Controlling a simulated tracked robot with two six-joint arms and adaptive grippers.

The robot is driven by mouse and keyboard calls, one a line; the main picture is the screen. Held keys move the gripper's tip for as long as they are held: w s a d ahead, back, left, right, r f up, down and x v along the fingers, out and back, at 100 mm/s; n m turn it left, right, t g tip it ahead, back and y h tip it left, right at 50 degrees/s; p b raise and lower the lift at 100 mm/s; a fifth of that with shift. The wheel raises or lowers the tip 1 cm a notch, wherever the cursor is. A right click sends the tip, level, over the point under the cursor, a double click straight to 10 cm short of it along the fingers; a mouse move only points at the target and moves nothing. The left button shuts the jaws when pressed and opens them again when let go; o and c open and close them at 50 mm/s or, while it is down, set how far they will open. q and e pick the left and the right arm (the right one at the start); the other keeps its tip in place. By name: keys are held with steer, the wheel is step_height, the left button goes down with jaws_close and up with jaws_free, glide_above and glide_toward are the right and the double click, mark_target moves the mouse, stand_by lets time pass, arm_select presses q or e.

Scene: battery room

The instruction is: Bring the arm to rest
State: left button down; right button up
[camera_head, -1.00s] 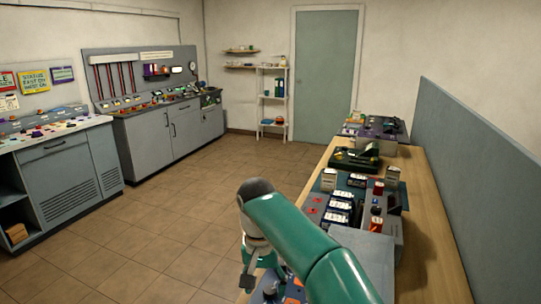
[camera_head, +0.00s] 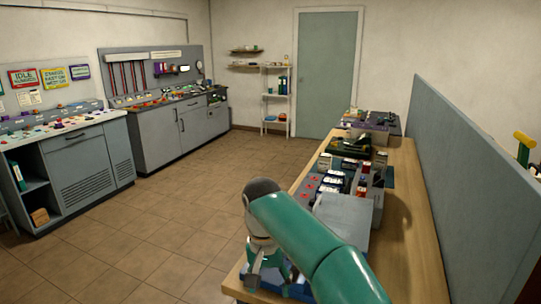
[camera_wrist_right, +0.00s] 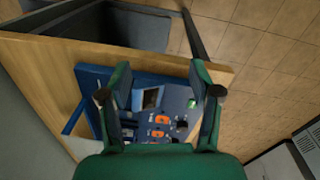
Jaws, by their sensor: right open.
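My right arm (camera_head: 310,240), green with a dark joint cap, reaches in from the bottom right of the head view. It bends down at the near left edge of the wooden bench (camera_head: 404,230). My right gripper (camera_head: 268,274) points down there, partly hidden by the arm. In the right wrist view the gripper (camera_wrist_right: 160,94) has its two green fingers wide apart, with nothing held between them. Below the fingers lies a blue panel (camera_wrist_right: 176,84) with a small screen and orange and dark parts. I cannot tell the gap between them. My left gripper is not in view.
A grey box (camera_head: 342,215) and several devices stand along the bench. A grey partition (camera_head: 475,170) runs along its right side. Grey cabinets (camera_head: 83,170) and a control console (camera_head: 180,125) line the left wall. The tiled floor (camera_head: 170,195) between is clear.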

steer(key=s+d+f+m+g+y, duration=0.1)
steer(key=s+d+f+g, duration=0.15)
steer(key=d+f, duration=0.65)
steer(key=s+d+f+m+g, duration=0.15)
steer(key=s+d+f, duration=0.25)
steer(key=d+f, duration=0.55)
steer(key=s+a+f+n+t+y, duration=0.1)
steer(key=s+a+f+t, duration=0.1)
steer(key=s+f, duration=0.6)
steer(key=s+a+f+n+t+y, duration=0.1)
steer(key=s+a+f+t+y, duration=0.1)
steer(key=s+f, duration=0.6)
steer(key=s+a, duration=0.1)
steer(key=s, duration=0.2)
steer(key=shift+s+a+f+n+t+y, duration=0.3)
steer(key=shift+s+a+f+n+t, duration=0.05)
steer(key=shift+t, duration=0.05)
